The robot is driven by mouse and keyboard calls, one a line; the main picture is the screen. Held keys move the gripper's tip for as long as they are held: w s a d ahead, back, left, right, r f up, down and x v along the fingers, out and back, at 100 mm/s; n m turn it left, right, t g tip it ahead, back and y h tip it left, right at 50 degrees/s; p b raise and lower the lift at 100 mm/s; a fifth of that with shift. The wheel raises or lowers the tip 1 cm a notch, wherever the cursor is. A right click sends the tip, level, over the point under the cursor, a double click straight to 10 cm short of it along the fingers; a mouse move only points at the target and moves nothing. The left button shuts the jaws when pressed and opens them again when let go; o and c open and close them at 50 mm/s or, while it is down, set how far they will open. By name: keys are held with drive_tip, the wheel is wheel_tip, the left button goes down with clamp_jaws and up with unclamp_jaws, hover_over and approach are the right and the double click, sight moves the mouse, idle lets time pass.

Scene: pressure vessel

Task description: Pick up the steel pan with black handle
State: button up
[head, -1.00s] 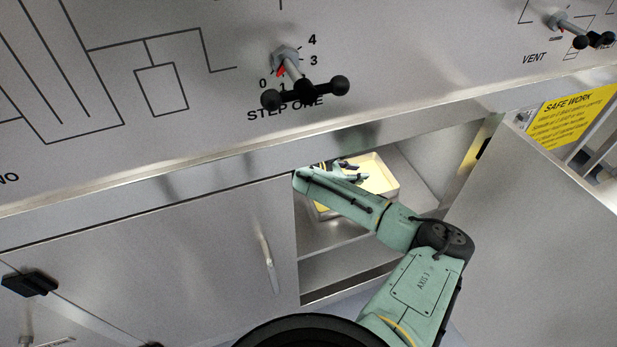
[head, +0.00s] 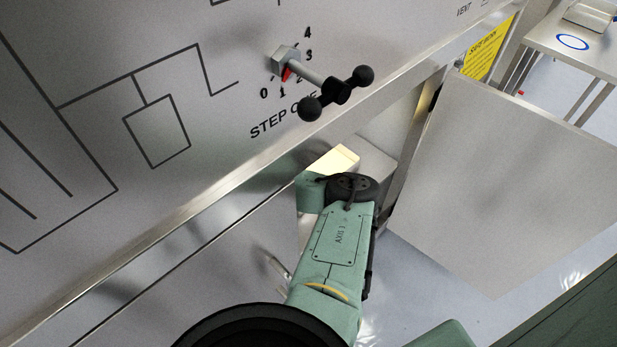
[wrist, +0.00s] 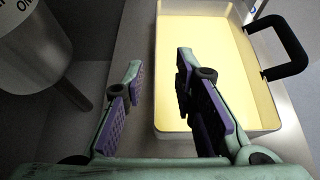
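The steel pan (wrist: 241,12) shows in the wrist view as a rectangular steel tray with pale yellow contents. A black looped handle (wrist: 289,50) stands out from its right wall. I cannot tell whether either finger touches the pan. In the head view, only a yellow part of the pan (head: 336,158) shows inside the cabinet, and my arm hides the gripper.
The cabinet's open door (head: 490,190) stands to the right. The steel front panel with a black-knobbed valve handle (head: 338,92) overhangs the opening. A steel cylinder (wrist: 35,40) stands left of my gripper. A metal table (head: 580,45) is at the far right.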

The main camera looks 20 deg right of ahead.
drive_tip(key=b+x, duration=0.3)
drive_tip(key=x, duration=0.2)
drive_tip(key=shift+s, duration=0.1)
drive_tip(key=shift+w+a+p+x, duration=0.1)
drive_tip(key=shift+w+p+x, duration=0.05)
drive_tip(key=shift+x, duration=0.8)
drive_tip(key=shift+w+a+p+x, duration=0.1)
drive_tip(key=shift+p+x, duration=0.1)
drive_tip(key=shift+x, duration=0.75)
drive_tip(key=shift+w+p+x, duration=0.15)
drive_tip(key=shift+x, duration=0.85)
drive_tip(key=shift+f, duration=0.1)
drive_tip(key=shift+c, duration=0.3)
clamp_jaws()
